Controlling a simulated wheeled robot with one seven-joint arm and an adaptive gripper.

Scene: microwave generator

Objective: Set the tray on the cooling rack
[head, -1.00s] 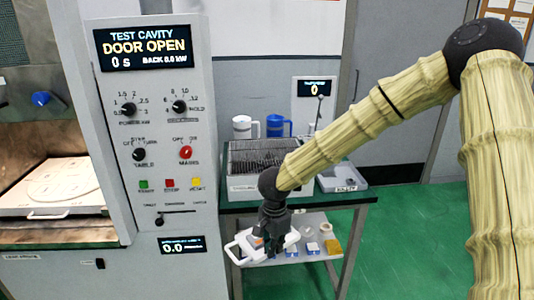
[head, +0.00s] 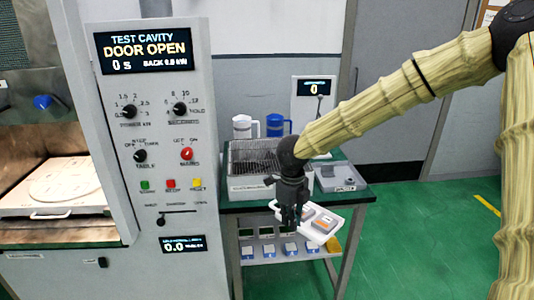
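The white tray (head: 333,215) hangs from my gripper (head: 291,224) in front of the table's front edge, and looks tilted in the picture. It carries grey and orange blocks. My gripper points down and is shut on the tray at its left end; the fingertips are dark and partly hard to make out. The cooling rack (head: 250,158), a dark wire grid in a white frame, stands on the green table, behind and left of the tray. My wrist hides its right side.
A scale with a display (head: 314,88) and a grey bin (head: 340,178) are to the right. The lower shelf (head: 285,248) holds several small items. The microwave panel (head: 160,130) rises at left.

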